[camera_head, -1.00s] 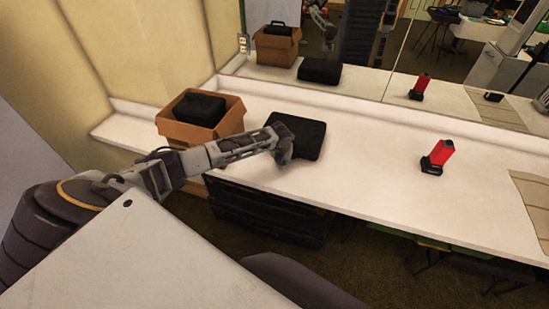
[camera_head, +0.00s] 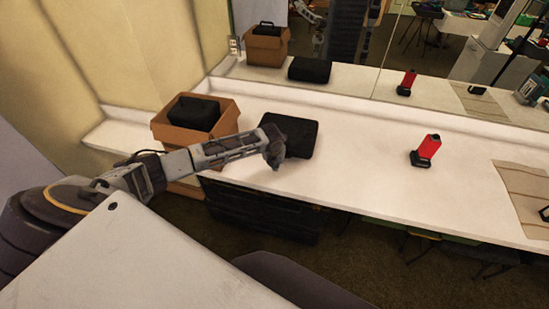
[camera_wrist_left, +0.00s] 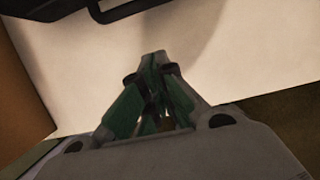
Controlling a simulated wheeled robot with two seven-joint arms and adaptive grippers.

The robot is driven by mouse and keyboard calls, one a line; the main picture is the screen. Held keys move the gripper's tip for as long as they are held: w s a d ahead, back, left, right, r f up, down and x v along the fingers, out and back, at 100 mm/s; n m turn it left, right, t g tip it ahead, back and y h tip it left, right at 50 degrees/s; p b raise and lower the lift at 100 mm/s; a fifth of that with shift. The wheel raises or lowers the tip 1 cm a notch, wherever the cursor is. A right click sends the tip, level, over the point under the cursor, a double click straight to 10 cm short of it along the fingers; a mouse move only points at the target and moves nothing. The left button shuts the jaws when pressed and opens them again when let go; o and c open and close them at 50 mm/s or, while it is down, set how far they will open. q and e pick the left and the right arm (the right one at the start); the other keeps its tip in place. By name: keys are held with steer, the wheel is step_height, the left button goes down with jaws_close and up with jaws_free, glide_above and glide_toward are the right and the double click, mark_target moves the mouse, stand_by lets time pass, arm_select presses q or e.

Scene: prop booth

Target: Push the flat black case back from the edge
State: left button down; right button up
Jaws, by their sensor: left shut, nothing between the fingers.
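The flat black case (camera_head: 298,134) lies on the white counter (camera_head: 375,180), near the brown box. My left gripper (camera_head: 276,163) is shut and empty at the case's near left corner, hiding part of it. I cannot tell in the head view whether it touches the case. In the left wrist view the fingers (camera_wrist_left: 153,58) are closed together over bare counter, and a dark part of the case (camera_wrist_left: 50,8) with a handle-like bar shows at the top, apart from the fingertips. My right gripper is not in view.
An open brown box (camera_head: 222,124) with a black case (camera_head: 194,108) in it stands left of the flat case. A red and black object (camera_head: 426,150) stands to the right, with clear counter between. A mirror (camera_head: 340,40) backs the counter.

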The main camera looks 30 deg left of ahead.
arm_select(q)
steer(key=v, duration=0.6)
steer(key=shift+s+r, duration=0.15)
stand_by(0.6)
